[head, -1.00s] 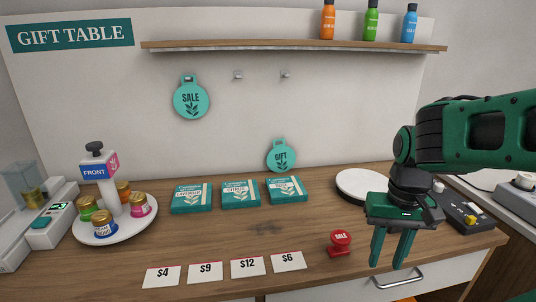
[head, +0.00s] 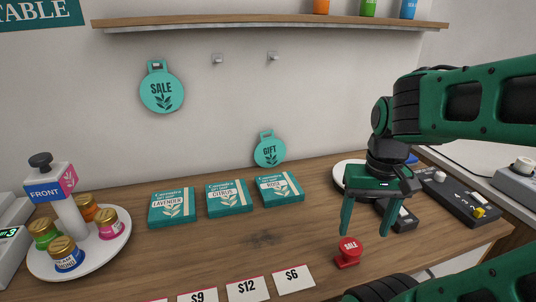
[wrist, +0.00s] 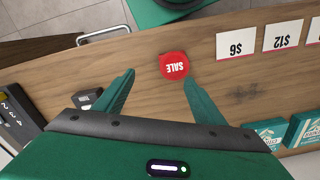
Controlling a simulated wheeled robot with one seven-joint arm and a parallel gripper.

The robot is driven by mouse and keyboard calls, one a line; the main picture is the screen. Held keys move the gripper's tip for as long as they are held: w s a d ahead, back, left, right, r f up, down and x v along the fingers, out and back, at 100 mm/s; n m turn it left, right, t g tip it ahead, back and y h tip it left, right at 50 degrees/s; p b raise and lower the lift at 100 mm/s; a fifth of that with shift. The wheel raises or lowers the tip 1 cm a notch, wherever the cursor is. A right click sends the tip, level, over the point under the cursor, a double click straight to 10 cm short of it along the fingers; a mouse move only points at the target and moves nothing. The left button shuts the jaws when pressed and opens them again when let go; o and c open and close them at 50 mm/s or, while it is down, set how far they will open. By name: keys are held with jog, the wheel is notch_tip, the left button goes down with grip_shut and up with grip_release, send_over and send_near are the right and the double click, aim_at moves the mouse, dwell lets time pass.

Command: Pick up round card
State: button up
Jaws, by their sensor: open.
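A round teal card marked GIFT (head: 269,152) stands on the counter, leaning on the back wall behind the boxes. Another round teal card marked SALE (head: 162,92) hangs on the wall, higher and to the left. My gripper (head: 366,232) is open and empty, fingers pointing down, over the right part of the counter. It is to the right of and nearer than the GIFT card, apart from both cards. In the wrist view the open fingers (wrist: 160,82) show with nothing between them but counter and the edge of a red SALE stamp. Neither card shows there.
The red SALE stamp (head: 348,252) stands near the fingers. Teal boxes (head: 228,198) lie in front of the GIFT card. A round white stand with jars (head: 112,262) is at left. Two empty wall pegs (head: 217,60) are beside the SALE card. Price cards (head: 248,289) line the front.

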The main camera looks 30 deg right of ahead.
jog(key=o, duration=0.8)
jog(key=shift+n+t+h, duration=0.4)
jog(key=shift+t+h, duration=0.2)
jog(key=shift+t, duration=0.1)
jog(key=w, duration=0.2)
jog(key=w+d, duration=0.1)
jog(key=w, duration=0.2)
jog(key=w+d, duration=0.1)
jog(key=w, duration=0.1)
jog(key=shift+w+r, duration=0.3)
jog(key=shift+w, duration=0.1)
jog(key=shift+c, duration=0.2)
jog(key=n+t, duration=0.3)
jog(key=t, duration=0.4)
send_near(270, 150)
jog(key=shift+h, duration=0.3)
jog(key=shift+x, duration=4.4)
